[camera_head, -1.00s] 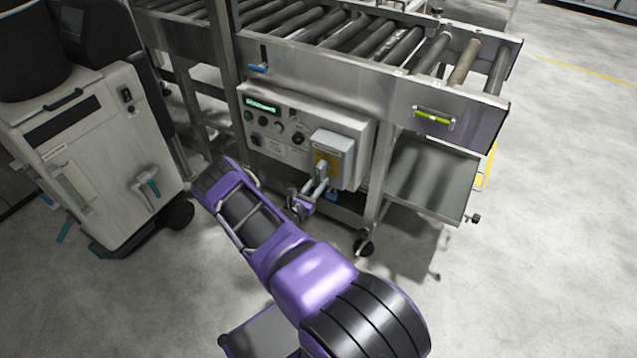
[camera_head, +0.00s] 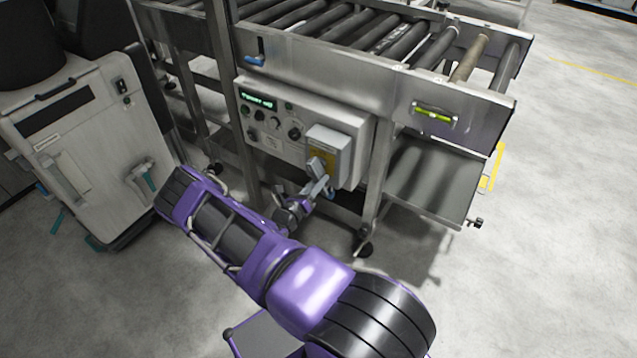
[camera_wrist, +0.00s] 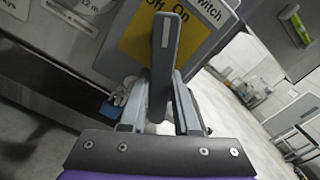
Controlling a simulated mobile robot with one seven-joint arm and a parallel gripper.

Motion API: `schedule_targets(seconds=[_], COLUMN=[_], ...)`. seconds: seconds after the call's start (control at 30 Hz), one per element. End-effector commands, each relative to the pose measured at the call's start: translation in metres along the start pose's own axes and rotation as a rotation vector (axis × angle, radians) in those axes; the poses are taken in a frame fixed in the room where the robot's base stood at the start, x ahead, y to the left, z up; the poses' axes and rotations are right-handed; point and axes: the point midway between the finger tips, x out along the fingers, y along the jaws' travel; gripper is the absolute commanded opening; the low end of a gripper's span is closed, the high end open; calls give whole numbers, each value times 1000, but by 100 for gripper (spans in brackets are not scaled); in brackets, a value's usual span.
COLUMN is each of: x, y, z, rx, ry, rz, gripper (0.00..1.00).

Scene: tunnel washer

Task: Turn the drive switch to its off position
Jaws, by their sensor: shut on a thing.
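The drive switch is a grey lever (camera_wrist: 165,48) in front of a yellow plate (camera_wrist: 138,38) marked "Off" and "On" in the wrist view. The lever's upper end is just below those words; I cannot tell which one it points at. In the head view the lever (camera_head: 316,167) is on the grey switch box (camera_head: 328,140) at the right of the control panel. My gripper (camera_wrist: 163,100) is shut on the lever, a finger on each side of it.
The control panel (camera_head: 270,128) has knobs and a green display. A roller conveyor (camera_head: 380,45) runs above it. A metal shelf (camera_head: 430,185) is at the right, and a white cabinet (camera_head: 90,140) stands at the left. Open floor (camera_head: 550,240) is at the right.

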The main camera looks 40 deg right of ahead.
Motion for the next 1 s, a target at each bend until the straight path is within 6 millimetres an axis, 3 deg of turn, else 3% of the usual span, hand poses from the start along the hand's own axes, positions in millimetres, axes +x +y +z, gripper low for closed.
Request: schedule_targets(seconds=[1.0], x=[0], y=[-32], z=[14], rx=[-901], ry=[2], rz=[0], gripper=[0])
